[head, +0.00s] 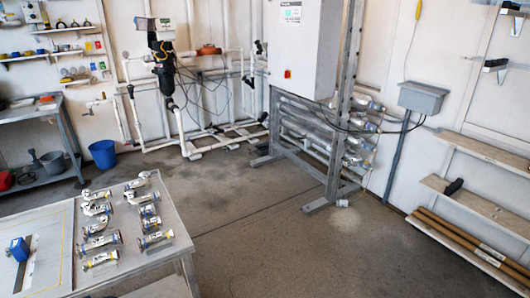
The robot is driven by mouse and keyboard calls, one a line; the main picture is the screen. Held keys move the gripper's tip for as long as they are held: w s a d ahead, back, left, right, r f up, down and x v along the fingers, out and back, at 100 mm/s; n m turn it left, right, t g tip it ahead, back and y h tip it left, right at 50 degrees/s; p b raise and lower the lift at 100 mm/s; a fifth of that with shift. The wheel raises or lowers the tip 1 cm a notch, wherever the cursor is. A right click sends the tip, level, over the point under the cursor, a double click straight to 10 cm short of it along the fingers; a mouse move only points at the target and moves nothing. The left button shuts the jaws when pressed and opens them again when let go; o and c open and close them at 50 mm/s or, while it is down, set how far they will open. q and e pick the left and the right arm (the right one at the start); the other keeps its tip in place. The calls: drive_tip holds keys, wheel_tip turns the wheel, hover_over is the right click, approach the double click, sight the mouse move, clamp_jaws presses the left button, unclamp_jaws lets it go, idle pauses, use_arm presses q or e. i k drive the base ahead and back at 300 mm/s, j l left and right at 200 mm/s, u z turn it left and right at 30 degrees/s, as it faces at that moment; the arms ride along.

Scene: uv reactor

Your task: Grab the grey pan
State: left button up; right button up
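A dark grey pan (52,162), with what looks like a handle sticking up at its left, sits on the lower shelf of the workbench (32,112) at the far left. It is small in the head view, and its inside is hard to make out. Neither of my grippers shows in the head view.
A red bowl (5,181) is left of the pan, and a blue bucket (103,154) stands on the floor to its right. A grey table (150,262) with several metal fittings fills the lower left. A reactor frame (345,100) stands mid-right. The central floor (240,200) is clear.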

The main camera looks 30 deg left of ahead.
sight(263, 149)
drive_tip(key=i, duration=0.45)
drive_tip(key=i+l+u, duration=0.1)
drive_tip(key=i, duration=0.6)
drive_tip(key=i+l+u, duration=0.15)
drive_tip(key=i, duration=0.55)
drive_tip(key=i+j+u, duration=0.2)
drive_tip(key=i+u, duration=0.65)
drive_tip(key=u, duration=0.15)
drive_tip(key=i+l+u, duration=0.15)
drive_tip(key=i+u, duration=0.6)
drive_tip(key=i, duration=1.75)
drive_tip(key=i+z, duration=0.1)
drive_tip(key=i, duration=0.4)
drive_tip(key=i+j+z, duration=0.15)
drive_tip(key=i, duration=0.4)
drive_tip(key=i+j+z, duration=0.1)
drive_tip(key=i, duration=0.4)
